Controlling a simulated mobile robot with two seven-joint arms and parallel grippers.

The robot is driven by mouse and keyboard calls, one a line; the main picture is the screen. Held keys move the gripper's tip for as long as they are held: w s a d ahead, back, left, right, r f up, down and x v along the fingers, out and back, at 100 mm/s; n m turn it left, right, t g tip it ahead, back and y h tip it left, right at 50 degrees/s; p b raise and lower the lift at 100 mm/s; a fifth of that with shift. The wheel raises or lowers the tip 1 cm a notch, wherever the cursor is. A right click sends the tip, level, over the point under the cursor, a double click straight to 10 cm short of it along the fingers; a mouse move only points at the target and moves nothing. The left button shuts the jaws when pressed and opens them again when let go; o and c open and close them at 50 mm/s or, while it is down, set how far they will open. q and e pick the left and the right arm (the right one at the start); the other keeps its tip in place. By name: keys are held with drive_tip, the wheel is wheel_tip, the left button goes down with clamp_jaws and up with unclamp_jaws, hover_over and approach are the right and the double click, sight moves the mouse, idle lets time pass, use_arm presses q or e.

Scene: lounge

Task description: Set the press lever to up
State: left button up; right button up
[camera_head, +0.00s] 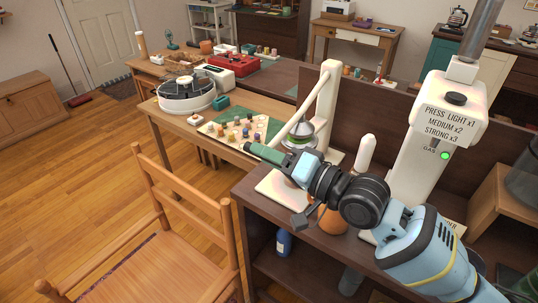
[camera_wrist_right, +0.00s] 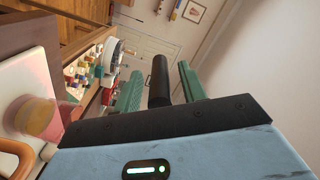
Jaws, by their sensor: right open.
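The press (camera_head: 326,100) is a cream stand with an upright column on the dark cabinet in the head view. Its cream lever arm (camera_head: 300,119) slopes down and left from the column top towards my right gripper (camera_head: 266,153). In the right wrist view, a black cylindrical handle (camera_wrist_right: 160,82) stands between the two green fingers of my right gripper (camera_wrist_right: 159,74). The fingers are open, with a visible gap on each side of the handle. In the head view the handle is mostly hidden by the fingers. My left gripper is in neither view.
A white machine (camera_head: 432,130) with press-count text and a green light stands right of the press. A wooden chair (camera_head: 185,225) stands at front left. Small coloured pots on a board (camera_head: 242,130) and a round white device (camera_head: 187,92) occupy the table behind.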

drive_tip(key=c, duration=0.7)
clamp_jaws()
drive_tip(key=shift+r, duration=0.15)
